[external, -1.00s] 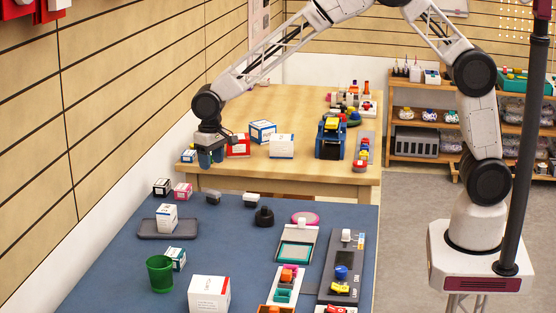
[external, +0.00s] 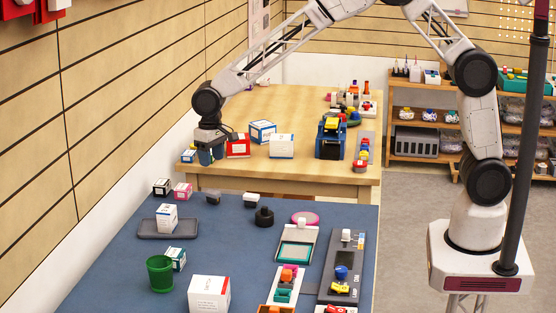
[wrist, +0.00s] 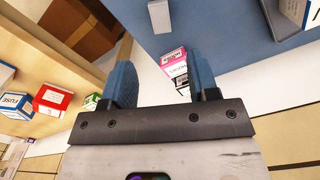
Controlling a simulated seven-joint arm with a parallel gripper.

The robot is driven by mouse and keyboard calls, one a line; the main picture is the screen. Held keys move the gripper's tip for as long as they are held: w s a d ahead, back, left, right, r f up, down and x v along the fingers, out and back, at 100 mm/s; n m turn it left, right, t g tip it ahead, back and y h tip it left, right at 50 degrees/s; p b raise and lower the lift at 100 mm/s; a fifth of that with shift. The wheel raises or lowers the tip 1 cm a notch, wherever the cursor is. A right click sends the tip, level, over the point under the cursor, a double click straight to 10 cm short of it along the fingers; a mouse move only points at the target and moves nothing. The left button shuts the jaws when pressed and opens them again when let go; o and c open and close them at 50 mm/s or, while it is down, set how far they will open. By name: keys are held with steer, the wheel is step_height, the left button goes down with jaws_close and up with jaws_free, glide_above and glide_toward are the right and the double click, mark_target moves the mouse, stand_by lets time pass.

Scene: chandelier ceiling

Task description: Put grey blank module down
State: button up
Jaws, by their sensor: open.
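A small grey block (external: 213,197), which looks like the grey blank module, rests on the blue table near its far edge. It seems to be the pale grey block (wrist: 159,16) at the top of the wrist view. My gripper (external: 211,156) is open and empty, raised above the gap between the two tables, beyond the block. In the wrist view my blue fingers (wrist: 163,75) are spread apart, with nothing held between them.
A pink-and-white box (external: 182,190) stands left of the grey block, and a white-topped block (external: 251,199) stands to its right. A dark round object (external: 264,216) is nearby. A red box (external: 238,145) is on the wooden table near my gripper. Bare blue surface (external: 223,238) lies in front.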

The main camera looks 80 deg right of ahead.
steer(key=s+d+r+n+t, duration=0.1)
steer(key=s+d+r, duration=0.2)
steer(key=s+r, duration=0.75)
steer(key=s+d+r+n, duration=0.15)
steer(key=s+r, duration=0.55)
steer(key=s, duration=0.7)
steer(key=s+d+n+t, duration=0.1)
steer(key=s+d, duration=0.2)
steer(key=s, duration=2.6)
steer(key=shift+s+d+r+n+t, duration=0.2)
steer(key=shift+r+n+t, duration=0.1)
steer(key=shift+n, duration=0.05)
